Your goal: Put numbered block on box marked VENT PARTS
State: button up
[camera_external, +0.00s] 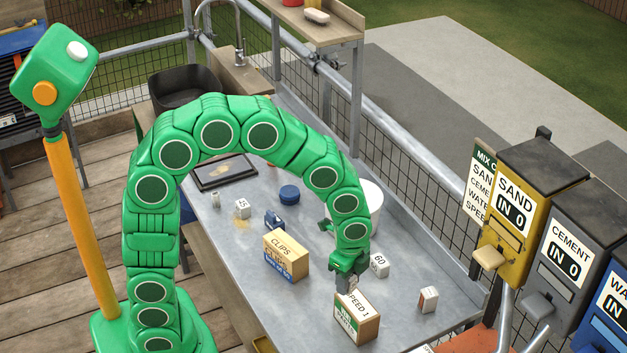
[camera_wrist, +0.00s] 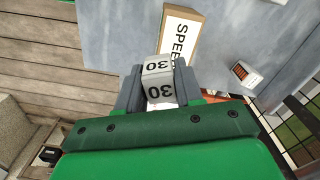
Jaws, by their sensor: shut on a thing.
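My gripper (camera_external: 347,279) is shut on a pale block with 30 on two faces (camera_wrist: 157,68). In the outside view the block is hard to tell from the fingers. A tan box (camera_external: 369,329) stands on the table just below my gripper. Its top reads SPEED 1 and its side has a green and white label whose readable word looks like PARTS. The box also shows in the wrist view (camera_wrist: 192,18), just beyond the held block. Whether block and box touch I cannot tell.
Blocks marked 60 (camera_external: 379,266) and 15 (camera_external: 242,208) sit on the grey table. Another block (camera_external: 428,299) is right of the box. A CLIPS box (camera_external: 286,245), a blue round tin (camera_external: 289,194) and a white bucket (camera_external: 371,200) stand farther back. Dispensers (camera_external: 515,205) line the right.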

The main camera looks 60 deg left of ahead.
aim_at(360, 310)
jog(key=shift+w+d+f, duration=0.15)
jog(key=shift+w+f, duration=0.55)
jog(key=shift+f, duration=0.1)
jog(key=shift+w+d+f, duration=0.15)
jog(key=shift+w+f, duration=0.5)
jog(key=shift+f, duration=1.7)
jog(key=shift+f, duration=0.15)
jog(key=o, duration=1)
jog(key=shift+r, duration=6.15)
